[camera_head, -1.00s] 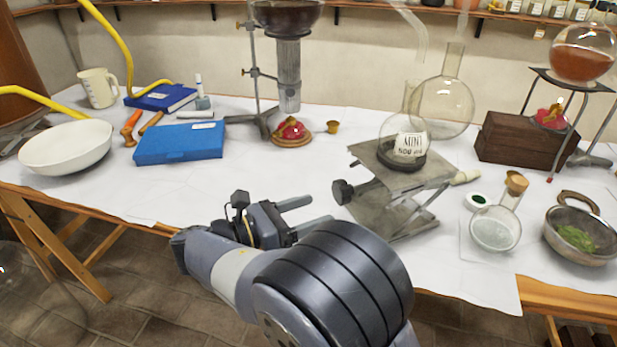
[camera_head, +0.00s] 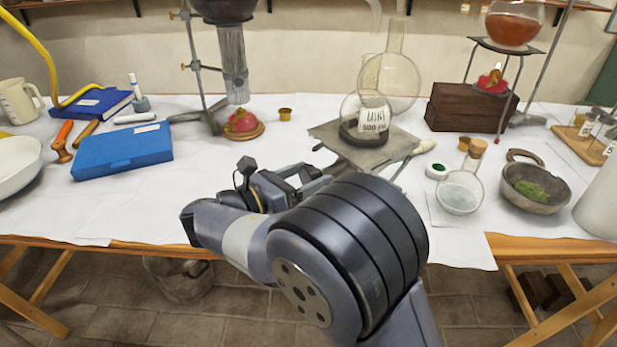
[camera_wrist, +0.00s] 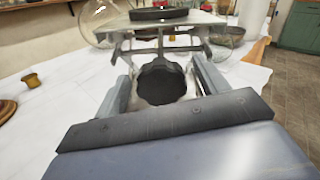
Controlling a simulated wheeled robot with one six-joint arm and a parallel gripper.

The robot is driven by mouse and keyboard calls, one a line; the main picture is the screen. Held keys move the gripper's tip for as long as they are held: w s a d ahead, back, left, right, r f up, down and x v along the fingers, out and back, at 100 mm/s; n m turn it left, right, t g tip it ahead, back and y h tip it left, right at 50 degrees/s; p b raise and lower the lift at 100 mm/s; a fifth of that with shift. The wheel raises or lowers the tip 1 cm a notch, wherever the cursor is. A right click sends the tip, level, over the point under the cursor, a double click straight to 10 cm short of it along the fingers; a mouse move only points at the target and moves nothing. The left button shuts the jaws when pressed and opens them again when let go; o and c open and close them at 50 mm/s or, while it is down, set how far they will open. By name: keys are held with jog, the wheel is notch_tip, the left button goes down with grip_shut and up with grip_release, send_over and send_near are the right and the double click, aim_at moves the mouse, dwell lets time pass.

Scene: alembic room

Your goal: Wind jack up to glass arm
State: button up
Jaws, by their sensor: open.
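The lab jack (camera_head: 330,132) stands on the white-covered table with its flat top plate level. A clear glass tube (camera_head: 375,22), perhaps the glass arm, comes down above and stays apart from the flask's neck. In the wrist view the jack's black knob (camera_wrist: 161,82) sits between the fingertips of my gripper (camera_wrist: 163,80), with a gap on each side. My gripper (camera_head: 318,175) is open. My arm hides the knob and lower jack in the head view.
A larger clear flask (camera_head: 392,85) stands behind the jack. A stoppered flask (camera_head: 460,192) and a bowl of green leaves (camera_head: 535,188) are to the right. A retort stand (camera_head: 205,115) and blue book (camera_head: 122,150) are left.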

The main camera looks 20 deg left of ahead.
jog(key=shift+w+d, duration=0.2)
jog(key=shift+w, duration=0.05)
jog(key=shift+c, duration=0.4)
jog(key=c, duration=0.9)
